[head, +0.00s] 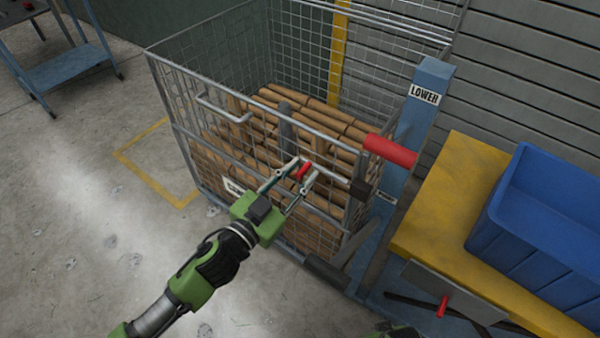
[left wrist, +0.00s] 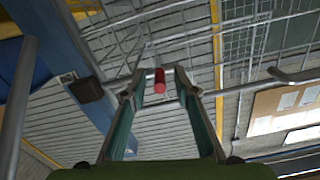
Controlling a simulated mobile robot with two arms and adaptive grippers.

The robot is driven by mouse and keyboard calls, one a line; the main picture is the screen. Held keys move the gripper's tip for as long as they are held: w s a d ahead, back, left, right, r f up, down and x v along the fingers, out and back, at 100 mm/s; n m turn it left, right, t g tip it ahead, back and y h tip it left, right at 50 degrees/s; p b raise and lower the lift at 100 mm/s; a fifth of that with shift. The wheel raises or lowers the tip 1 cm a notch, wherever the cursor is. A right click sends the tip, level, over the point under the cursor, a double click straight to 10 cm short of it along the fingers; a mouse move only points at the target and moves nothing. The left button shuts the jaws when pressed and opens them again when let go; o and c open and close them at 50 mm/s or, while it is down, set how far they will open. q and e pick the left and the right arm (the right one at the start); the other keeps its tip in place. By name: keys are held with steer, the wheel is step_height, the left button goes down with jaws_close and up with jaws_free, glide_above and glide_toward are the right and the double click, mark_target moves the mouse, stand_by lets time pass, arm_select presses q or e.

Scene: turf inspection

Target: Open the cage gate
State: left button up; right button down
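The wire cage (head: 270,60) stands at the centre of the head view, and its front mesh gate (head: 205,135) stands upright, in line with the cage's front. A small red latch knob (head: 303,171) sits on a metal bar along the gate; it also shows in the left wrist view (left wrist: 160,79). My left gripper (head: 300,172) is at this knob, its fingers on either side with a gap between them and the knob. It is open and not gripping it. A bit of my right arm shows at the bottom edge; its fingers are out of sight.
Brown rolls (head: 290,115) fill the cage. A blue post (head: 425,100) marked LOWER and a red-gripped lever (head: 390,150) stand right of the gate. A yellow table (head: 440,195) holds a blue bin (head: 545,220).

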arm_select(q)
steer(key=shift+w+d, duration=0.15)
arm_select(e)
steer(key=shift+w+r, duration=0.15)
steer(key=shift+r, duration=0.05)
